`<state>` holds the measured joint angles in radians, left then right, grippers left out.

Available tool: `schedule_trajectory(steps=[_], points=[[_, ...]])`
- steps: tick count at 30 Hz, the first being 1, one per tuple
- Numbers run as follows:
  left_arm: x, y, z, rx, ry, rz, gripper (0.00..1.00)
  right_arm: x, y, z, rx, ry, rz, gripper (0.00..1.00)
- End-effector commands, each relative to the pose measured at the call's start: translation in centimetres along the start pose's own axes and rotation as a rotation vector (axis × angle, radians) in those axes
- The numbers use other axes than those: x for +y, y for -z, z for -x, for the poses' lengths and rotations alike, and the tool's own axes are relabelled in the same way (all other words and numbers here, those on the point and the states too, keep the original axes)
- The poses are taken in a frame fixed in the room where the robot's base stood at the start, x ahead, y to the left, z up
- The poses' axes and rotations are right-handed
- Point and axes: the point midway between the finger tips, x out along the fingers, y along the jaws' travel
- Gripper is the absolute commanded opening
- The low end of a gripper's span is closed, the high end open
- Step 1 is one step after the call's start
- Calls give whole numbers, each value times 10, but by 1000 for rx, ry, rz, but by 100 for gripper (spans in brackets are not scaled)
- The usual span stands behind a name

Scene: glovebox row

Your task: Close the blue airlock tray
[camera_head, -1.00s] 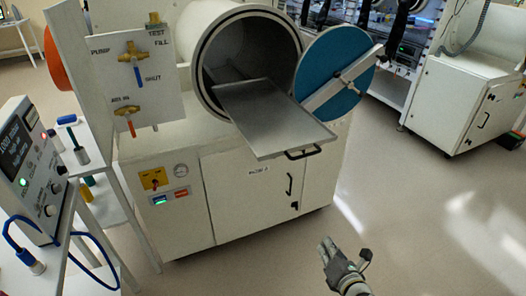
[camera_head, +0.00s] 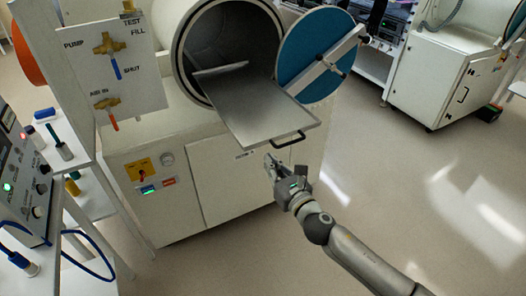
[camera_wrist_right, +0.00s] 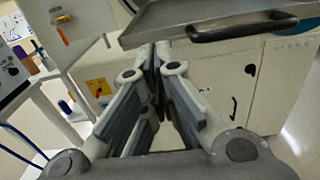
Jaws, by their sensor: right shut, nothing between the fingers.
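The airlock tray (camera_head: 258,106) is a flat grey metal sheet drawn out of the round chamber opening, with a black bar handle (camera_head: 288,140) on its front edge. The blue round door (camera_head: 312,48) stands open to the right of the opening. My right gripper (camera_head: 269,160) is shut and empty, just in front of and below the tray's front edge, left of the handle and apart from it. In the right wrist view the shut fingers (camera_wrist_right: 155,55) point at the tray's underside edge, with the handle (camera_wrist_right: 243,27) at upper right. My left gripper is not in view.
The white cabinet (camera_head: 225,190) stands under the chamber. A valve panel (camera_head: 112,60) is to its left. A bench with an instrument box (camera_head: 22,185) and blue cable is at the far left.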

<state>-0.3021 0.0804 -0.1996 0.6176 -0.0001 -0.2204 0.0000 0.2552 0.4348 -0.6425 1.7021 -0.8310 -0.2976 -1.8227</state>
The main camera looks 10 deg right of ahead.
Motion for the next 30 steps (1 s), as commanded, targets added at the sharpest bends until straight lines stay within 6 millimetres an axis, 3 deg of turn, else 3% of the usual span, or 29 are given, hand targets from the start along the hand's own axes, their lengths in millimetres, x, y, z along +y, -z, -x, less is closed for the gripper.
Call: schedule_trajectory(steps=[6, 12, 30], points=[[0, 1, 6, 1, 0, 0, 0, 0, -2, -33, -1, 1, -3, 0], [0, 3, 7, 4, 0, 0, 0, 0, 0, -47, 0, 1, -1, 0], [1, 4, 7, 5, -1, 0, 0, 0, 0, -49, 0, 1, 0, 0]])
